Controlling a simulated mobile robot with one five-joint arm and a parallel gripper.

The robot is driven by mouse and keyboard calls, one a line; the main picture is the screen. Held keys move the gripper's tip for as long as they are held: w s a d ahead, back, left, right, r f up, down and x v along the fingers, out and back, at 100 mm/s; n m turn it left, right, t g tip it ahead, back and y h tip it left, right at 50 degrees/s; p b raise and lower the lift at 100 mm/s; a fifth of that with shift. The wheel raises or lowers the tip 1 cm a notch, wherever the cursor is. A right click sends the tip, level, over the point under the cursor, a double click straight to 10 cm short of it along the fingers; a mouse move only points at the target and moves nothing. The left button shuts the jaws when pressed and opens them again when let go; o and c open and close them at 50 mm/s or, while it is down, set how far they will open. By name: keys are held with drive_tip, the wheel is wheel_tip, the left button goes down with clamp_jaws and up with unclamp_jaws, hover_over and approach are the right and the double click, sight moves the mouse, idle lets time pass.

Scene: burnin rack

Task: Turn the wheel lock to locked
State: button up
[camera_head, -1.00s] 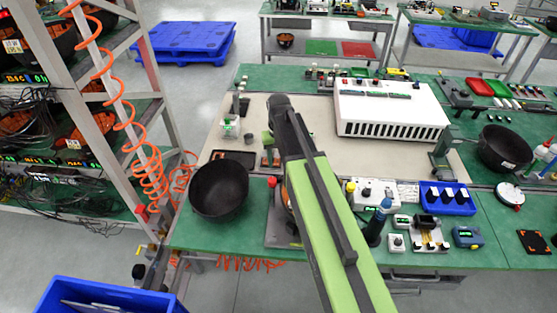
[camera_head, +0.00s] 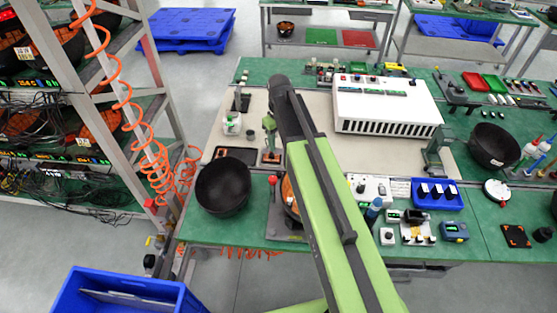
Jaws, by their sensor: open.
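I cannot surely pick out the wheel lock. A device with a red-knobbed lever (camera_head: 272,181) and an orange round part (camera_head: 288,192) stands at the bench's front edge, right of the black bowl, partly hidden by my arm. A white round dial (camera_head: 497,190) lies farther right. My green arm reaches from the lower right over the bench.
A black bowl (camera_head: 223,187) sits at the bench's front left. A white slotted box (camera_head: 388,106) stands on the beige mat (camera_head: 335,158). Small instruments and a blue tray (camera_head: 437,194) crowd the right. A cable-filled rack (camera_head: 125,75) with an orange coiled hose stands left; a blue crate (camera_head: 125,290) is below.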

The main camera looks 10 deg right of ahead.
sight(279, 173)
wheel_tip(279, 173, down, 18)
drive_tip(key=n+b, duration=0.5)
drive_tip(key=b, duration=1.2)
drive_tip(key=shift+r+b, duration=0.2)
drive_tip(key=shift+b, duration=0.1)
drive_tip(key=shift+r, duration=0.1)
clamp_jaws()
